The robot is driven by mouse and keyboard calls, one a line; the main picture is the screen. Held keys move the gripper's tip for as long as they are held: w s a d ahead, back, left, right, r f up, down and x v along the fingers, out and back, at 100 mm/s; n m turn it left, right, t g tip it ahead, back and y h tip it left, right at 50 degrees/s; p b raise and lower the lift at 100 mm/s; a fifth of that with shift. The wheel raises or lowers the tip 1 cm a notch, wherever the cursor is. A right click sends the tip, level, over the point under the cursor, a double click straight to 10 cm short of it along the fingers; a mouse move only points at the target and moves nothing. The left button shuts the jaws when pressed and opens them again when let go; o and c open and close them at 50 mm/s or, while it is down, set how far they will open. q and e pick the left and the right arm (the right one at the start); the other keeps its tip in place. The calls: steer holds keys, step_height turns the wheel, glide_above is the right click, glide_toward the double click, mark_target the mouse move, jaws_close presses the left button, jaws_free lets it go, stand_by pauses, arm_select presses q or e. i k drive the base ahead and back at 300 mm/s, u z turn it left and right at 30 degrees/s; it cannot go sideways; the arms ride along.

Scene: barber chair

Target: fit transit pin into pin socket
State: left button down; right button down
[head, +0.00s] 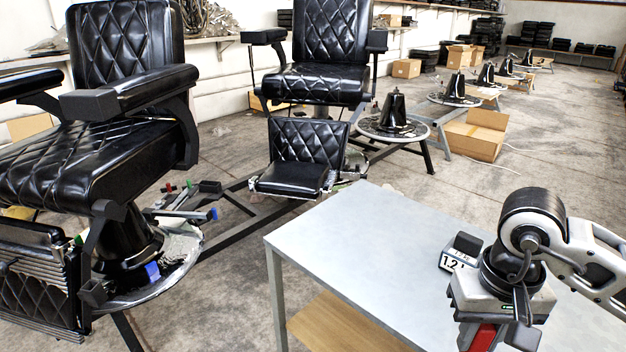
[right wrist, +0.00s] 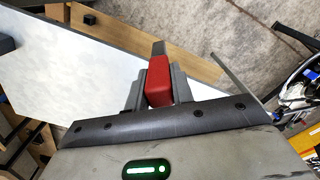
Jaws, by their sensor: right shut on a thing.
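My right gripper (right wrist: 158,88) is shut on a red-handled piece, which I take to be the transit pin (right wrist: 159,73). Its grey tip points away from the gripper, with one finger on each side of the red part. In the head view the red pin (head: 484,337) shows at the bottom edge below my right wrist, its lower part cut off. I cannot make out the pin socket for certain in either view. My left gripper is not in view.
A pale table (head: 370,240) stands under my right arm, with a dark block bearing a white numbered label (head: 452,262) on it. A black barber chair (head: 110,130) stands left, clamps and tools around its base (head: 150,285). Another chair (head: 325,85) stands behind.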

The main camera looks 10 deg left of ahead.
mark_target(29, 303)
steer(key=u, duration=1.05)
steer(key=i, duration=1.1)
steer(key=u, duration=1.2)
steer(key=i, duration=0.65)
steer(key=u, duration=0.05)
